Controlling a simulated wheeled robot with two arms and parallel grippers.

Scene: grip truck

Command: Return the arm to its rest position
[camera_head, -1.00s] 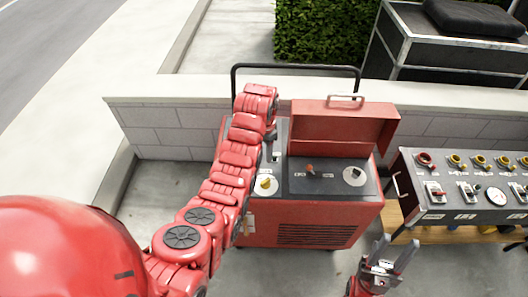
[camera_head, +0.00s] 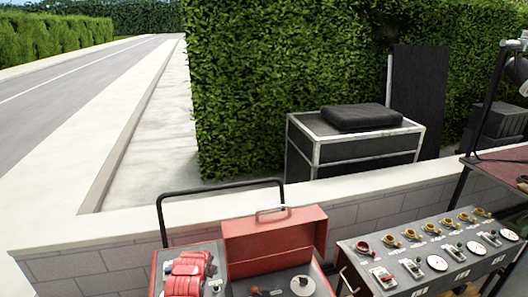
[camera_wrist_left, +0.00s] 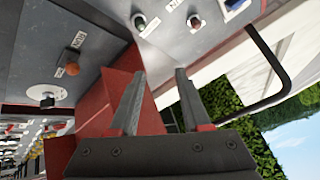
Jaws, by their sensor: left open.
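My left arm (camera_head: 187,274) shows at the bottom of the head view, over the left part of the red machine (camera_head: 235,283). My left gripper (camera_wrist_left: 158,72) is open in the left wrist view, with nothing between its two fingers. It is near the machine's grey control panel (camera_wrist_left: 100,38); I cannot tell whether it touches it. The raised red lid (camera_wrist_left: 98,105) is behind the left finger in that view and also shows in the head view (camera_head: 275,240). My right gripper is out of view.
A black handle bar (camera_head: 220,188) rises behind the machine, before a low wall (camera_head: 80,265). A grey control console (camera_head: 430,255) with several yellow and red knobs stands to the right. A black case (camera_head: 365,148) with a cushion stands beyond the wall by a hedge.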

